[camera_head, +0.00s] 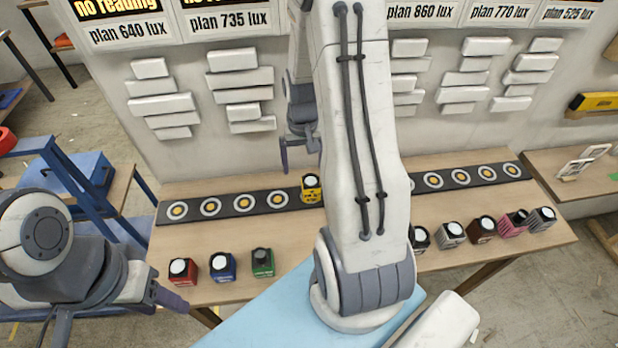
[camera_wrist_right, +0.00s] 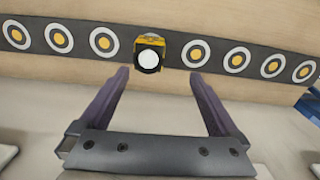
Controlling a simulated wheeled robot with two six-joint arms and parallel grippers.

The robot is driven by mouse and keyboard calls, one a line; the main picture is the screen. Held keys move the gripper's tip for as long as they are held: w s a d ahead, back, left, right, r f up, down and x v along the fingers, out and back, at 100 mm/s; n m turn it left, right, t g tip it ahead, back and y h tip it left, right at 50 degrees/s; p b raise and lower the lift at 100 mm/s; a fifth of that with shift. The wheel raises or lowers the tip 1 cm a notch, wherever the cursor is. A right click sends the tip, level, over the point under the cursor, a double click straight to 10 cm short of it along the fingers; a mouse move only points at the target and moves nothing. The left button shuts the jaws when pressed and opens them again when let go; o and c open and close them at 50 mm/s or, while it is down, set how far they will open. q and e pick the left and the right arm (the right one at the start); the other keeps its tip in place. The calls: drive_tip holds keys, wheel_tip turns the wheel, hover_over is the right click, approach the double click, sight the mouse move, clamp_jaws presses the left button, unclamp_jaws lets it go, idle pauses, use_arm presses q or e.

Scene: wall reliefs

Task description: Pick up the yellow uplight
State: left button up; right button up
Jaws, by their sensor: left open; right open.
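The yellow uplight (camera_head: 312,189) stands on the black strip with ringed targets, near the middle of the table. It has a round white top and dark print on its side. In the right wrist view the yellow uplight (camera_wrist_right: 149,53) is beyond the fingertips, roughly centred between them. My right gripper (camera_wrist_right: 164,75) is open with nothing between its fingers. In the head view my right gripper (camera_head: 284,160) is partly hidden by its arm, above and to the left of the uplight. My left gripper (camera_head: 122,325) is at the lower left, away from the uplight, and open.
Red (camera_head: 183,271), blue (camera_head: 222,266) and green (camera_head: 262,262) uplights stand on the table's (camera_head: 215,245) front left. Several others, including a pink one (camera_head: 513,222), stand front right. Wall relief blocks (camera_head: 240,90) rise behind the target strip (camera_head: 240,202). My right arm hides the table's middle.

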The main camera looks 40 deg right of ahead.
sight(310, 179)
drive_tip(key=shift+m, duration=0.3)
drive_tip(key=f, duration=0.1)
drive_tip(key=d+f, duration=0.1)
drive_tip(key=f, duration=0.2)
drive_tip(key=shift+s+d+f+p, duration=0.2)
drive_tip(key=shift+s+f+p, duration=0.05)
drive_tip(key=shift+p, duration=0.1)
drive_tip(key=shift+f, duration=0.55)
drive_tip(key=shift+d+f+p, duration=0.1)
drive_tip(key=shift+f+p, duration=0.4)
drive_tip(key=shift+f, duration=0.1)
wheel_tip(310, 179, down, 3)
drive_tip(key=shift+d+f+p, duration=0.1)
drive_tip(key=shift+d+p, duration=0.05)
drive_tip(key=shift+p, duration=0.4)
drive_tip(key=shift+f, duration=0.45)
clamp_jaws()
drive_tip(key=shift+r, duration=0.1)
